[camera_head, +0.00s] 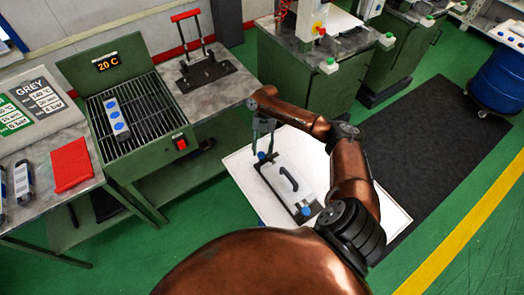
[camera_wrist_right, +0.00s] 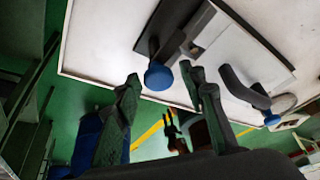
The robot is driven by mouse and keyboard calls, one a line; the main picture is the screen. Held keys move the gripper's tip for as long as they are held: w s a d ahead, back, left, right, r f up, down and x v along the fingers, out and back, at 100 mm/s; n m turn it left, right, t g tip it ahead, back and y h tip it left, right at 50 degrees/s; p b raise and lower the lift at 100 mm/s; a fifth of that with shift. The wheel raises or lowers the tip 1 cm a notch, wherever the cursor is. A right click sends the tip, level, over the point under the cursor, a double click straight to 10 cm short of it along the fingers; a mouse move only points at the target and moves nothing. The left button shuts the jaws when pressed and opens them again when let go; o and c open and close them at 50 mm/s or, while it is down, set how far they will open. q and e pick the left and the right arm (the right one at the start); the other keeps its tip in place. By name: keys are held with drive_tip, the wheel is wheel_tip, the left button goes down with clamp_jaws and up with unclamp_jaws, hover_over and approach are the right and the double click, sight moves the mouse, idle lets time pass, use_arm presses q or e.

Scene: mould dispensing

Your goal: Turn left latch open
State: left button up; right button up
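The mould (camera_head: 291,184) lies on a white tabletop (camera_head: 380,221). It has a pale body, a black base and a black handle (camera_head: 289,179). The left latch has a blue knob (camera_head: 261,155) at the mould's far left end. A second blue knob (camera_head: 306,211) sits at the near right end. My right gripper (camera_head: 263,148) points down at the left latch. In the right wrist view, its two fingers are apart and the left latch's blue knob (camera_wrist_right: 158,76) shows between the fingertips. Contact cannot be told. My left gripper is not in view.
A green heater with a grill (camera_head: 150,125) and a "20 C" display stands at left, holding a grey block with blue dots (camera_head: 116,118). A red-handled press (camera_head: 203,70) stands behind. A dark mat (camera_head: 440,130) covers floor at right.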

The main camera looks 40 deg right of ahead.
drive_tip(key=shift+o, duration=0.4)
drive_tip(key=shift+a, duration=0.2)
drive_tip(key=v, duration=1.2)
